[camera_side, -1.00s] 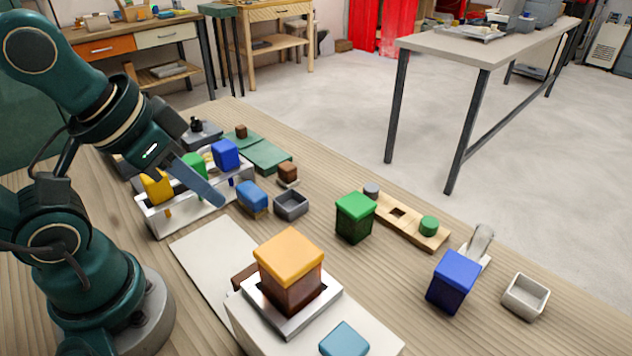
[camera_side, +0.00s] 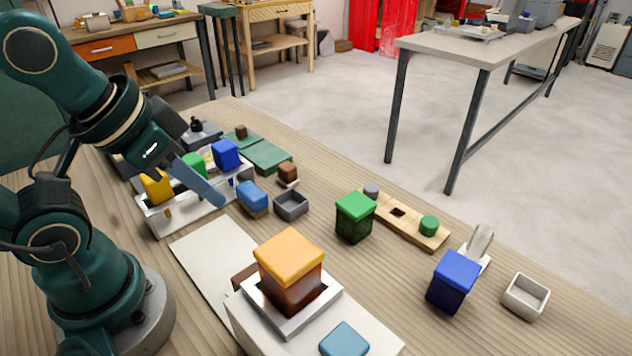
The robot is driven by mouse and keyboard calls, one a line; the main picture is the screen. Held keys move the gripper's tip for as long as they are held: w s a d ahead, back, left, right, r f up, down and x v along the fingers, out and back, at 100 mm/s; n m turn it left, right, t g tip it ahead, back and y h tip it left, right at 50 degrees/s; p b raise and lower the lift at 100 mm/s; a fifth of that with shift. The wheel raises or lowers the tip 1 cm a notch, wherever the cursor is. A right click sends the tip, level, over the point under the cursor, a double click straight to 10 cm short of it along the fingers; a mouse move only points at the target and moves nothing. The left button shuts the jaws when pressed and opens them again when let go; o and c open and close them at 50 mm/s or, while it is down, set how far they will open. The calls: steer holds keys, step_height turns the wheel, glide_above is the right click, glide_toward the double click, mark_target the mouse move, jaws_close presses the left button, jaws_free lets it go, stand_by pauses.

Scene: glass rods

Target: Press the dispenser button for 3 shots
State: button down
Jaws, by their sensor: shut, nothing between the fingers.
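A white box-shaped unit (camera_side: 370,345) stands at the bottom of the view. An orange-topped brown block (camera_side: 290,268) sits in a pale square frame on it. A flat teal-blue pad (camera_side: 345,338) lies on its front part and looks like a button. A white rack (camera_side: 158,222) at the left carries yellow, green and blue blocks. I cannot tell for certain which is the dispenser. My gripper (camera_side: 217,199) is shut and empty, pointing down and right over the rack's right end. It is well apart from the teal pad.
A blue block (camera_side: 252,198) and a small grey tray (camera_side: 291,205) lie just right of my gripper. A green block (camera_side: 354,216), a wooden strip (camera_side: 395,213), a dark blue block (camera_side: 453,281) and a pale tray (camera_side: 526,296) stand farther right. A pale flat panel (camera_side: 215,258) lies left of the white unit.

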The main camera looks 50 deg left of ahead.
stand_by(0.8)
step_height(320, 180, up, 8)
steer(key=m+h, duration=0.1)
steer(key=h, duration=0.5)
glide_above(336, 346)
steer(key=shift+f+g, duration=0.1)
steer(key=shift+g, duration=0.3)
steer(key=shift+f, duration=4.4)
